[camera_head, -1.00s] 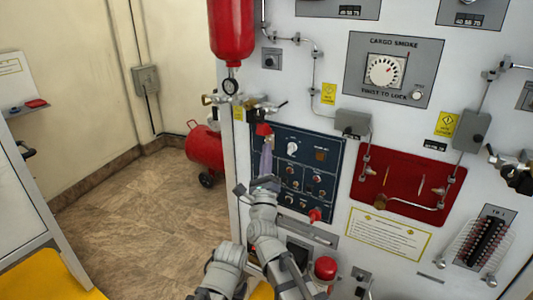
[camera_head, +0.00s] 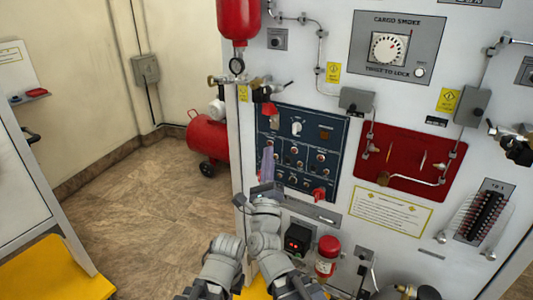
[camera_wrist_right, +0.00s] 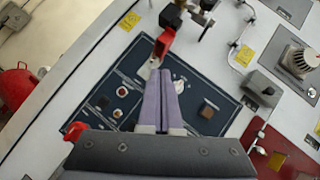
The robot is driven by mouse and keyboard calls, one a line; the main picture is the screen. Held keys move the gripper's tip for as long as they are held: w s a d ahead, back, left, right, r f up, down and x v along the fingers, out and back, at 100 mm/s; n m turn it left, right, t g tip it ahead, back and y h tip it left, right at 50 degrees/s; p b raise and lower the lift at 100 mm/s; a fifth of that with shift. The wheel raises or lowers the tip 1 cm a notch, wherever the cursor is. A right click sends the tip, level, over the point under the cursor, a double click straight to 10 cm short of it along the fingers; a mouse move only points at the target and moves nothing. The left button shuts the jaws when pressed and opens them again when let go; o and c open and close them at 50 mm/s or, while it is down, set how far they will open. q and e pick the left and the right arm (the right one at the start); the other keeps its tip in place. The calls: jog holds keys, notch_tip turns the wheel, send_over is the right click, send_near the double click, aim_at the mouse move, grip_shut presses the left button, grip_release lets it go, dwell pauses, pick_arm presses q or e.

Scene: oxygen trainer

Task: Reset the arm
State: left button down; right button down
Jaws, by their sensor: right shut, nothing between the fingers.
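My right gripper (camera_head: 268,152) has pale purple fingers, closed together and empty. In the head view it is in front of the left part of the dark blue control panel (camera_head: 338,130), below a red handle (camera_head: 262,95) by the pipe fittings. In the right wrist view the two fingers (camera_wrist_right: 161,78) lie side by side over the blue panel (camera_wrist_right: 208,88), with the tips just below the red handle (camera_wrist_right: 165,42). I cannot tell whether they touch anything. My left gripper is not in view.
A white wall panel carries the cargo smoke dial (camera_head: 388,47), a red plate (camera_head: 408,155) and a breaker block (camera_head: 484,212). A red tank (camera_head: 208,138) stands on the floor at left. A red-capped bottle (camera_head: 327,257) is at lower right. Open floor lies left.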

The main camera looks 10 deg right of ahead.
jog(key=w+a+f+n+g+y, duration=0.15)
jog(key=f+n+g+y, duration=0.3)
jog(key=f+n, duration=0.45)
jog(key=w+a+f+n+g+y, duration=0.1)
jog(key=w+f+n+g+y, duration=0.15)
jog(key=f+n+g, duration=0.55)
jog(key=s+d+f+n+g, duration=0.2)
jog(key=s+f+n, duration=0.15)
jog(key=f, duration=0.25)
jog(key=s+d+f+n+g, duration=0.2)
jog(key=s+d+f+n, duration=0.15)
jog(key=f, duration=0.25)
jog(key=s+d+f+n+g+h, duration=0.35)
jog(key=s+d+n+g, duration=0.2)
jog(key=s, duration=0.45)
jog(key=s+a+r+n+g+p, duration=0.1)
jog(key=s+a+r+n+p, duration=0.1)
jog(key=a+r+p, duration=0.3)
jog(key=s+a+r+n+g+p, duration=0.1)
jog(key=s+a+r+n+p, duration=0.1)
jog(key=s+a+r+p, duration=0.2)
jog(key=r+h+p, duration=0.1)
jog(key=p, duration=0.1)
jog(key=shift+s+a+r+p, duration=0.3)
jog(key=shift+a+r+p, duration=0.05)
jog(key=shift+r+p, duration=0.05)
